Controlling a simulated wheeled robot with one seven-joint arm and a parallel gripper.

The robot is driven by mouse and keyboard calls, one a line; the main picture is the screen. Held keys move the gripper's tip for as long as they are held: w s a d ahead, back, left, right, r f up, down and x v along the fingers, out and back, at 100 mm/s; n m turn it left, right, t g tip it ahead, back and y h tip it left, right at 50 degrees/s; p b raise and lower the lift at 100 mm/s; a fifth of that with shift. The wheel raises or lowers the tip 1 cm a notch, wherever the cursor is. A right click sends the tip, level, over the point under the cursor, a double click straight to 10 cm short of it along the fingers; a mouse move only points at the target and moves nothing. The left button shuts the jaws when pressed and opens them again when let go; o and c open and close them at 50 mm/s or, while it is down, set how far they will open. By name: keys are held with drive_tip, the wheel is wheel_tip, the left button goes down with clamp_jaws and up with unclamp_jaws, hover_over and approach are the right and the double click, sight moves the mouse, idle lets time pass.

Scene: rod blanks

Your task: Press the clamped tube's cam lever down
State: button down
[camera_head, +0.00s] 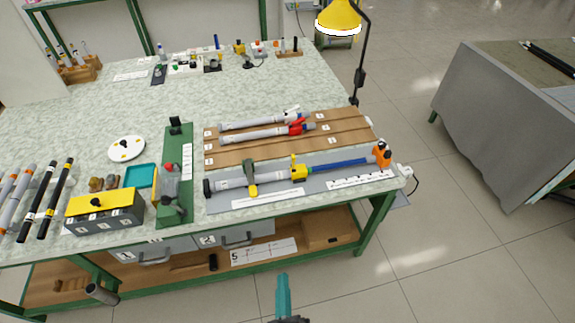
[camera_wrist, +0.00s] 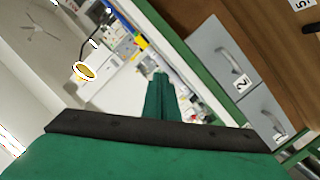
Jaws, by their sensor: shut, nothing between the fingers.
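The clamped tube (camera_head: 230,184) is grey and lies in a pale grey fixture on the workbench, with an olive-green clamp (camera_head: 249,172) across it. A yellow cam lever and collar (camera_head: 298,168) sit at its right end; the lever seems to stand up, but is too small to judge its angle. A blue rod (camera_head: 338,165) runs from there to an orange end stop (camera_head: 382,154). My gripper (camera_head: 282,278) is shut and empty, in front of the bench and well apart from the lever. In the wrist view its green fingers (camera_wrist: 158,98) are together; the lever cannot be made out there.
Two tubes with a white lever (camera_head: 292,112) and a red lever (camera_head: 298,126) lie on a wooden rack behind. A green stand (camera_head: 174,205) is left of the fixture. Drawers (camera_wrist: 228,68) are under the benchtop. A yellow lamp (camera_head: 340,17) overhangs the back right.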

sight(293, 163)
drive_tip(key=w+a+r+n, duration=0.1)
drive_tip(key=w+r+n, duration=0.1)
drive_tip(key=w, duration=0.6)
drive_tip(key=w+a+r+n+t, duration=0.1)
drive_tip(key=w+n, duration=0.3)
drive_tip(key=w, duration=0.5)
drive_tip(key=w+a+r+n, duration=0.1)
drive_tip(key=w+r+n, duration=0.2)
drive_tip(key=w, duration=0.6)
drive_tip(key=shift+w+a+r+t+h, duration=0.25)
drive_tip(key=shift+a+r+t+h, duration=0.05)
drive_tip(key=shift+a+r+h, duration=0.1)
drive_tip(key=w+d, duration=0.4)
drive_tip(key=w, duration=0.6)
drive_tip(key=shift+w, duration=0.4)
drive_tip(key=shift+w, duration=0.1)
